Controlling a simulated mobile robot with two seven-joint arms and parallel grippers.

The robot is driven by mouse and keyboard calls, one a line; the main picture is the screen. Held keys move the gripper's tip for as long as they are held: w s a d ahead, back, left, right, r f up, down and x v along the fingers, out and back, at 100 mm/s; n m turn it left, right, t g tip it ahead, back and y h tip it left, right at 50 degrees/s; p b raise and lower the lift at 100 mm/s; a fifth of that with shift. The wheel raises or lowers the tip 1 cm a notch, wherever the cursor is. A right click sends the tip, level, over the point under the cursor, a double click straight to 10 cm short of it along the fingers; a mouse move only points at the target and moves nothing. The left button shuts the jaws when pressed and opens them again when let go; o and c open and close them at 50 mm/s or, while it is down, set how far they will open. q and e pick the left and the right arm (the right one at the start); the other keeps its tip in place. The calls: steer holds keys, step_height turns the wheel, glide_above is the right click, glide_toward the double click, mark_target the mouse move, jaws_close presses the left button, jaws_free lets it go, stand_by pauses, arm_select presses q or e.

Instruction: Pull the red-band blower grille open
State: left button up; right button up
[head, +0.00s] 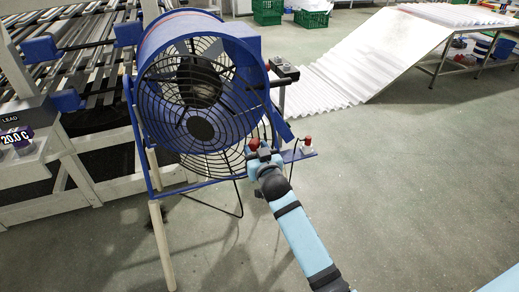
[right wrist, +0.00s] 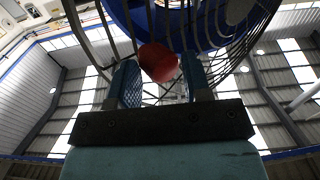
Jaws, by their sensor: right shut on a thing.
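The blower (head: 228,48) is a blue drum with a red band along its top rim, on a blue frame with wooden legs. My right gripper (head: 262,156) is at the grille's lower right edge, shut on a red knob (head: 254,143). In the right wrist view the red knob (right wrist: 158,62) sits between the two blue fingers of the right gripper (right wrist: 160,80), with the grille wires (right wrist: 222,62) behind. My left gripper is not in view.
A second red knob (head: 308,141) stands on a small blue shelf right of my gripper. A rack of rails (head: 85,60) stands left. White corrugated sheets (head: 375,50) slope down from a table at the back right. Floor at front right is clear.

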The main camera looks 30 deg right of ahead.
steer(key=shift+w+a+r, duration=0.15)
steer(key=shift+a+r, duration=0.2)
steer(key=shift+a, duration=0.25)
steer(key=o, duration=1.1)
steer(key=shift+w+a, duration=0.1)
steer(key=shift+a, duration=0.05)
steer(key=shift+w+a+f, duration=0.1)
steer(key=s+b, duration=0.1)
steer(key=s, duration=0.6)
steer(key=shift+s+f, duration=0.2)
steer(key=shift+s, duration=0.15)
steer(key=shift+a, duration=0.1)
